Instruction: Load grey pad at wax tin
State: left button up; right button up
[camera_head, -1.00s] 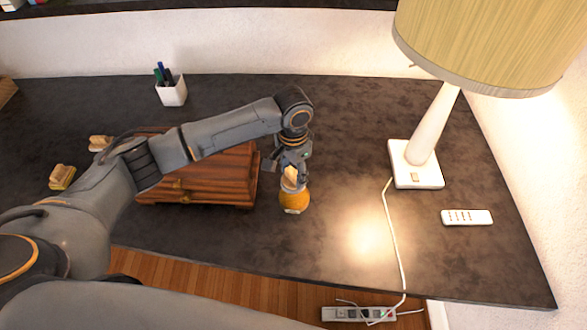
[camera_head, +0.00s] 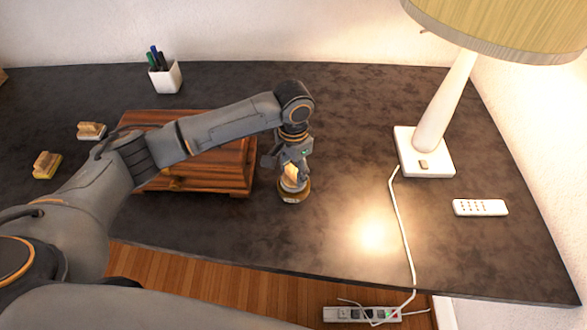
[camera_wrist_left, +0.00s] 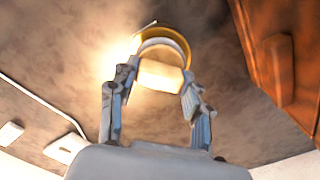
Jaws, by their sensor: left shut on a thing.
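My left gripper (camera_head: 291,168) is shut on a pad with a pale wooden handle (camera_head: 291,173). The pad's greyish lower part sits over the round wax tin (camera_head: 296,198), covering most of its top. In the left wrist view the handle (camera_wrist_left: 161,76) is between the two fingers, with a pale grey edge (camera_wrist_left: 160,46) beyond it and the tin's yellow rim (camera_wrist_left: 183,43) around that. The pad looks to be in or just above the tin; I cannot tell whether it touches the wax. My right gripper is not in view.
A wooden drawer box (camera_head: 225,170) stands left of the tin. Two other wooden-handled pads, one yellow (camera_head: 46,164) and one pale (camera_head: 91,130), lie at the left.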

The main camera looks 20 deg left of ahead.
aim_at(293, 171)
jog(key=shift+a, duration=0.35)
pick_arm(q)
jog(key=shift+f, duration=0.45)
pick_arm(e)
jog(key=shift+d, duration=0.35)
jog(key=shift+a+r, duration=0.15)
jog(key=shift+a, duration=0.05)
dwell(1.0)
pick_arm(q)
jog(key=shift+s+f+p, duration=0.1)
jog(key=shift+p, duration=0.4)
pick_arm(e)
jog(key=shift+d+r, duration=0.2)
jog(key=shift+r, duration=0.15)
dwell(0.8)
pick_arm(q)
notch_tip(293, 171, up, 7)
jog(key=p, duration=0.8)
jog(key=shift+p, duration=0.4)
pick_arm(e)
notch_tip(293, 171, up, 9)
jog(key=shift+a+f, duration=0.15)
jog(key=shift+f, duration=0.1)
